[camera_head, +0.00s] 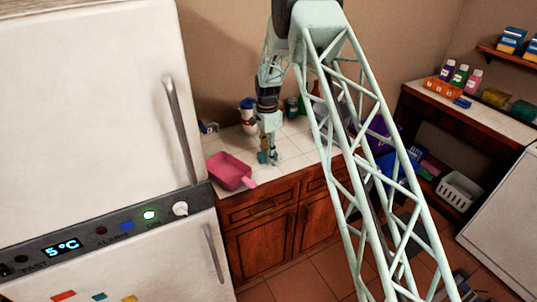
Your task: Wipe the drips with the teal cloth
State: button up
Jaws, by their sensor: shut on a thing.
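My gripper (268,152) points down over the white tiled counter (292,150), just behind and to the right of the pink dustpan. It is shut on a small teal thing (263,157), which looks like the teal cloth, at or close to the counter top. At this size I cannot tell whether the cloth touches the tiles. I cannot make out any drips on the counter in this view.
A pink dustpan (229,171) lies at the counter's front left, beside the white fridge (90,100). A white and blue bottle (248,115) and small jars (291,108) stand at the back. A white basket (460,190) sits below.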

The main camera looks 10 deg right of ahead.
aim_at(269, 167)
jog(key=shift+s+d, duration=0.4)
jog(key=shift+s, duration=0.85)
jog(key=shift+s+d, duration=0.4)
jog(key=shift+s, duration=0.9)
jog(key=shift+s+d, duration=0.4)
jog(key=shift+s, duration=0.85)
jog(key=shift+a+b, duration=0.2)
jog(key=shift+b, duration=0.1)
jog(key=shift+s+a, duration=0.2)
jog(key=shift+a, duration=0.7)
jog(key=shift+w+a, duration=0.2)
jog(key=shift+w, duration=0.9)
jog(key=shift+w+a, duration=0.3)
jog(key=shift+w, duration=0.6)
jog(key=shift+w+a, duration=0.25)
jog(key=shift+w, duration=0.65)
jog(key=shift+w+a, duration=0.3)
jog(key=shift+w, duration=0.6)
notch_tip(269, 167, up, 4)
jog(key=shift+s+f+p, duration=0.15)
jog(key=shift+f+p, duration=0.1)
jog(key=shift+p, duration=0.3)
jog(key=shift+w+r, duration=0.2)
jog(key=shift+r, duration=0.3)
jog(key=shift+s+r+p, duration=0.1)
jog(key=shift+r+p, duration=0.65)
jog(key=shift+r, duration=1.15)
